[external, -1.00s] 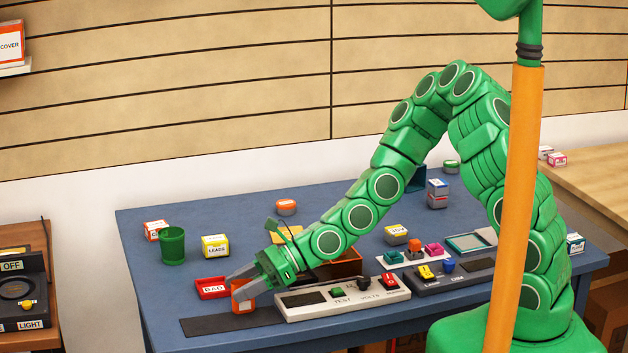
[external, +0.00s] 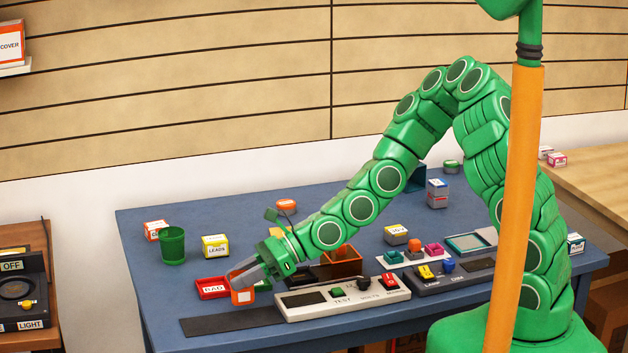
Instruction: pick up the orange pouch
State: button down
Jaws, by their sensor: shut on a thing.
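The orange pouch (external: 243,297), with a white label on its face, is between the fingers of my gripper (external: 243,283) at the front left of the blue table. My gripper is shut on it, and the fingers cover its upper part. It hangs just in front of the red BAD tray and appears slightly above the dark mat.
The dark mat (external: 215,325) lies bare below. The red BAD tray (external: 211,288) is close on the left. The white test panel (external: 340,298) is close on the right, with an orange box (external: 344,260) behind it. A green cup (external: 172,246) and yellow LEADS box (external: 215,246) stand farther back.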

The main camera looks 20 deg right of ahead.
aim_at(241, 272)
jog(key=shift+r, duration=3.95)
